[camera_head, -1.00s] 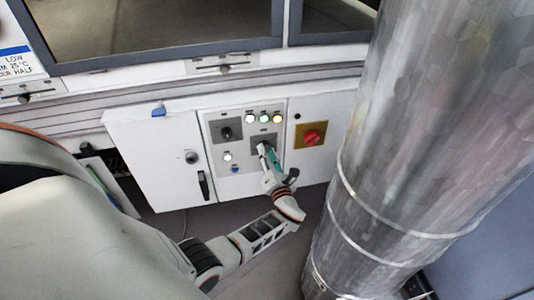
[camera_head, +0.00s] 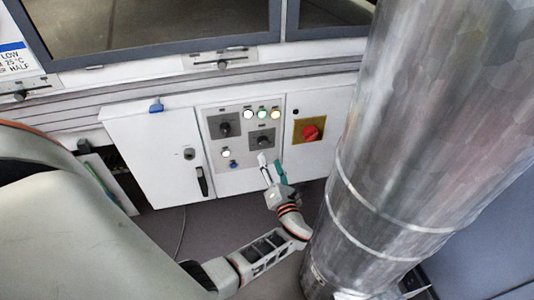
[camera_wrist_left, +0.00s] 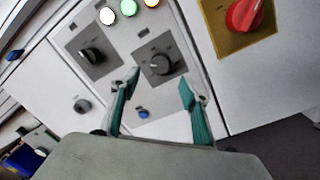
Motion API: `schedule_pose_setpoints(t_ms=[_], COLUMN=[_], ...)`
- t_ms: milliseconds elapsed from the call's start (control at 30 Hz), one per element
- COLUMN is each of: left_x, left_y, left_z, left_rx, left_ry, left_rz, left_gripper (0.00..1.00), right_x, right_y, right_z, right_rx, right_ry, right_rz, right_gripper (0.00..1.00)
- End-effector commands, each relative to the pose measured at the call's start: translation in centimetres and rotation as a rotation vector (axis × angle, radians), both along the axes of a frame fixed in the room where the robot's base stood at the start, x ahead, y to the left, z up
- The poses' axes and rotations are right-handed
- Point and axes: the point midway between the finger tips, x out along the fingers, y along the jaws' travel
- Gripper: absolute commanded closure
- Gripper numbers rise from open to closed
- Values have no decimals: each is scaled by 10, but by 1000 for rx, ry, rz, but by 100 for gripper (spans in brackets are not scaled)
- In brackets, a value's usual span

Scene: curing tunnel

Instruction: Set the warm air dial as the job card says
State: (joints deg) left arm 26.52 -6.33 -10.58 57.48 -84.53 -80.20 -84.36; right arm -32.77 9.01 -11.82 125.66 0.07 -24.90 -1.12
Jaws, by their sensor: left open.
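Two black dials on grey plates sit on the white control panel: an upper left dial (camera_head: 225,126) and a lower right dial (camera_head: 263,141). Their labels are too small to read, so I cannot tell which one is for warm air. My left gripper (camera_head: 270,166) is open and empty, just below and apart from the lower right dial. In the left wrist view the lower right dial (camera_wrist_left: 158,65) shows just beyond the gap between the green-padded fingers (camera_wrist_left: 159,86); the other dial (camera_wrist_left: 92,56) is to its left. A card (camera_head: 15,62) at the left edge is cut off; "LOW", "25 °C" and "HALF" show.
A red rotary switch (camera_head: 311,132) on a yellow plate is right of the dials. White, green and amber lamps (camera_head: 262,114) sit above the lower right dial. A blue button (camera_head: 233,164) is left below it. A large metal duct (camera_head: 410,130) fills the right side.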

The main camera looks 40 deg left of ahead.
Motion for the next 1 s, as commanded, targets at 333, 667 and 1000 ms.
schedule_pose_setpoints(t_ms=[333,667,1000], left_x=[-29,-30,-33], left_y=[-35,-38,-36], left_z=[-3,-2,-4], left_rx=[-1,0,-26], left_ry=[0,0,-10], left_rz=[1,1,0], left_gripper=[55,55,55], right_x=[0,0,2], right_y=[0,0,0], right_z=[0,0,4], right_rx=[0,0,0], right_ry=[-1,-1,-7], right_rz=[1,1,1], right_gripper=[66,66,66])
